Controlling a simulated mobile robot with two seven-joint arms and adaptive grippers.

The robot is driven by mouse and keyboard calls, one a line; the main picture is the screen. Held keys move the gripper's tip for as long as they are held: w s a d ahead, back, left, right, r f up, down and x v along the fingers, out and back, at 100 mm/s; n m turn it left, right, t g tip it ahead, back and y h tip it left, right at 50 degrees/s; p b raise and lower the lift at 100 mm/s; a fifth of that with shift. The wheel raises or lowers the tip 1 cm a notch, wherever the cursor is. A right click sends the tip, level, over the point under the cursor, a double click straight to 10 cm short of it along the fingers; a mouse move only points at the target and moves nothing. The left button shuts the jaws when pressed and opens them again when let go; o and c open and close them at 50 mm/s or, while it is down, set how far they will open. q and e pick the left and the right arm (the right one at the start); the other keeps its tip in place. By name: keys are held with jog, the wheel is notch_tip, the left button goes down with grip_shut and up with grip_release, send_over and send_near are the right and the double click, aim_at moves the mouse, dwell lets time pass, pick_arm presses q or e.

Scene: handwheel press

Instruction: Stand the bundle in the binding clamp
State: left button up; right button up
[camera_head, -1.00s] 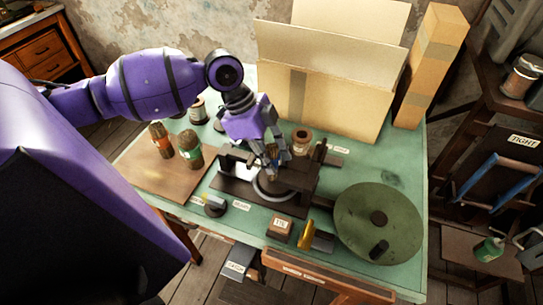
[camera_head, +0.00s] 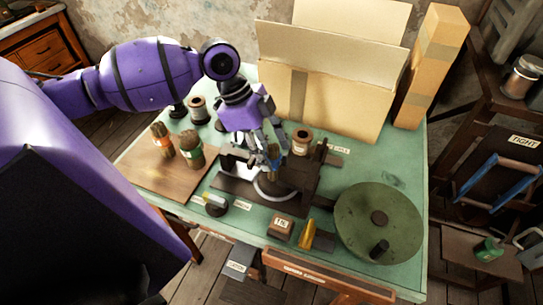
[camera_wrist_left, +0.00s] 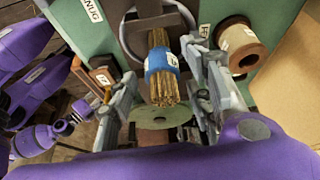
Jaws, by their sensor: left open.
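A bundle of brown sticks with a blue band (camera_head: 273,154) stands at the binding clamp (camera_head: 268,187), a dark base with a pale ring. In the left wrist view the bundle (camera_wrist_left: 161,72) has its near end towards the camera and its far end at the clamp's ring (camera_wrist_left: 128,38). How deep it sits is hidden. My left gripper (camera_head: 266,143) is open at the bundle's upper part. In the left wrist view its fingers (camera_wrist_left: 160,92) are on both sides of the bundle, with gaps visible.
A green handwheel (camera_head: 350,222) is right of the clamp. Bundles with orange (camera_head: 161,142) and green (camera_head: 191,152) bands stand on a brown board (camera_head: 150,178) at left. A spool (camera_head: 302,141) stands behind the clamp, before a large cardboard box (camera_head: 335,100).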

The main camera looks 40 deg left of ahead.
pick_arm(q)
jog(key=p+v, duration=0.1)
jog(key=v, duration=0.8)
jog(key=shift+r, duration=0.4)
jog(key=shift+s+a, duration=0.1)
